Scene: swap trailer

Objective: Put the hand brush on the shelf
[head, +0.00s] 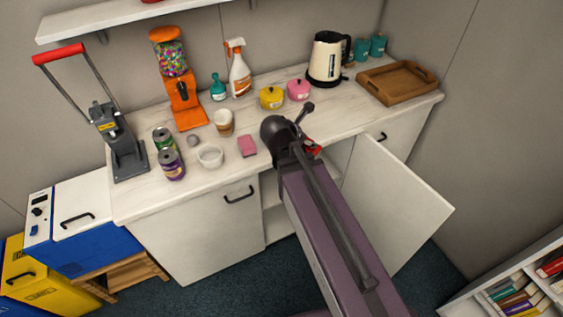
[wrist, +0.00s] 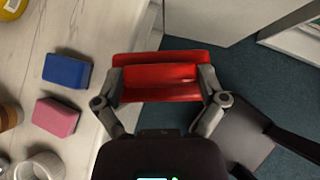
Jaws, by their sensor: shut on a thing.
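My gripper (wrist: 160,92) is shut on a red object (wrist: 165,75), which looks like the hand brush, and its fingers clasp both ends. In the head view the red hand brush (head: 312,147) is mostly hidden behind my arm. It is held near the front edge of the counter, above the open cabinet. A white wall shelf (head: 120,20) runs along the top left, with a red thing on it partly cut off. A low white bookcase (head: 470,302) stands at bottom right. I cannot tell which shelf the task names.
The white counter (head: 205,182) holds cans, a bowl, a pink sponge (head: 247,146), a candy dispenser, a kettle (head: 327,60) and a wooden tray (head: 397,82). A blue sponge (wrist: 66,70) shows in the wrist view. An open cabinet door (head: 395,205) juts out on the right.

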